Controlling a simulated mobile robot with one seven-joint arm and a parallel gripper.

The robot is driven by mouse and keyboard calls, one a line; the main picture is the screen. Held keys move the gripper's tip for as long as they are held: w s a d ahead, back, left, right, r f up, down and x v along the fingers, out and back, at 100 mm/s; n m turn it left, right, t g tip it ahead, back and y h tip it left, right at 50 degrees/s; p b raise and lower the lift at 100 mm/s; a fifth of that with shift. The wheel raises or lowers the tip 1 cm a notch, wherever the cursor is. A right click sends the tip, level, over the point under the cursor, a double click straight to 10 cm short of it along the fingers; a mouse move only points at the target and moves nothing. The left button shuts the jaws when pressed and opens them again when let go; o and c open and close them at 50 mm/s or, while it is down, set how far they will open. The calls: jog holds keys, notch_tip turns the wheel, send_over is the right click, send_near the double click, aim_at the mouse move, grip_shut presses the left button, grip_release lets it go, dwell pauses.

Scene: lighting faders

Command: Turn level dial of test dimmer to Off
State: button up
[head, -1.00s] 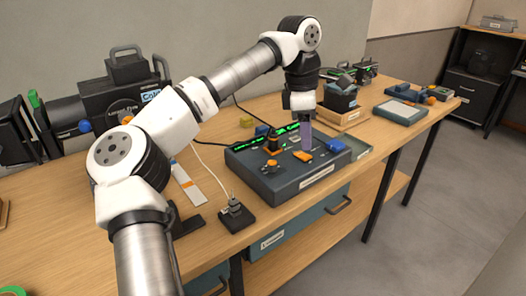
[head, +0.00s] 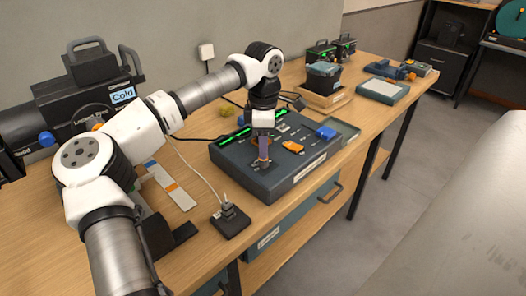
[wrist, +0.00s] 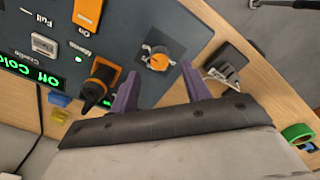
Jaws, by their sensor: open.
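The dark blue-grey console (head: 285,183) lies on the wooden bench. In the wrist view a round orange dial (wrist: 158,61) with a pointer mark sits on a dark plate near the console's edge. My gripper (wrist: 160,82) is open, its purple fingers apart on either side, short of the dial in the picture; contact cannot be told. A taller black and orange knob (wrist: 100,80) is close beside one finger. No label reading "test dimmer" is legible.
An orange fader cap (head: 293,146) and a blue block (head: 326,133) are on the console. A small dark box with a grey top piece (head: 230,217) stands left of it. A large lamp (head: 95,105) stands behind left.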

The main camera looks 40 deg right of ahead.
aim_at(263, 161)
jog(key=shift+f+p, duration=0.35)
jog(key=shift+f, duration=1.85)
jog(key=c, duration=1)
